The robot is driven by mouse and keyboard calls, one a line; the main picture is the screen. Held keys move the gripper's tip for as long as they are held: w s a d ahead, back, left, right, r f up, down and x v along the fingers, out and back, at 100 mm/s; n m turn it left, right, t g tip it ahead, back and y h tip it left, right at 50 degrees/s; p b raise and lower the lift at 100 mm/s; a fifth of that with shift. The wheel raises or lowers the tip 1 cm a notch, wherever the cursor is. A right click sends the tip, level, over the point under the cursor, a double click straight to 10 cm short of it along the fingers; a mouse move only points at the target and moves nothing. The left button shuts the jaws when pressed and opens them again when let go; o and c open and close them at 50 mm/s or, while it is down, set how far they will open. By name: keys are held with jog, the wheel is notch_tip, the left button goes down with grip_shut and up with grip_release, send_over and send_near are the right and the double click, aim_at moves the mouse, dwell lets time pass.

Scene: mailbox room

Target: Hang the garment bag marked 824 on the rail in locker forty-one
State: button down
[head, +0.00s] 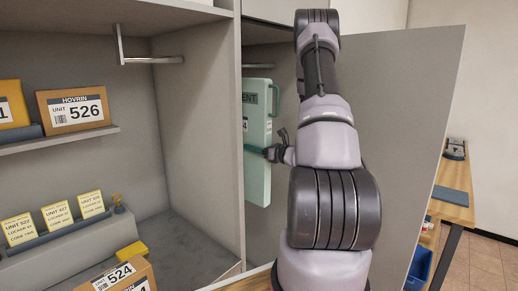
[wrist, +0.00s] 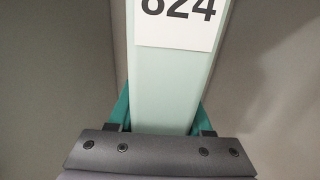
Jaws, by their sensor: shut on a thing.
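The garment bag (head: 257,150) is a pale green, flat, upright slab with a teal loop at its upper right edge. It stands in the opening of the right-hand locker, partly hidden by the locker's side wall. In the wrist view the bag (wrist: 168,90) has a white label ending in 24; the top of its first digit is cut off. My gripper (head: 268,153) is shut on the bag, with teal fingers on both sides of it. A rail (head: 150,60) shows in the left locker.
The grey side wall (head: 200,130) divides the two lockers. An open grey door (head: 405,120) stands right of my arm. The left locker holds a shelf (head: 75,140), a box marked 526 (head: 75,108) and several yellow cards. A box marked 524 (head: 118,275) is in front.

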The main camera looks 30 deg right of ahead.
aim_at(247, 152)
jog(key=shift+w+a+f, duration=0.25)
jog(key=shift+w+f, duration=0.3)
jog(key=shift+w, duration=0.05)
jog(key=shift+w+a+f, duration=0.25)
jog(key=shift+w+f, duration=0.35)
jog(key=shift+w+a+f, duration=0.25)
jog(key=shift+w+f, duration=0.3)
jog(key=shift+w, duration=0.05)
jog(key=shift+c, duration=1.2)
grip_release()
jog(key=shift+s, duration=0.1)
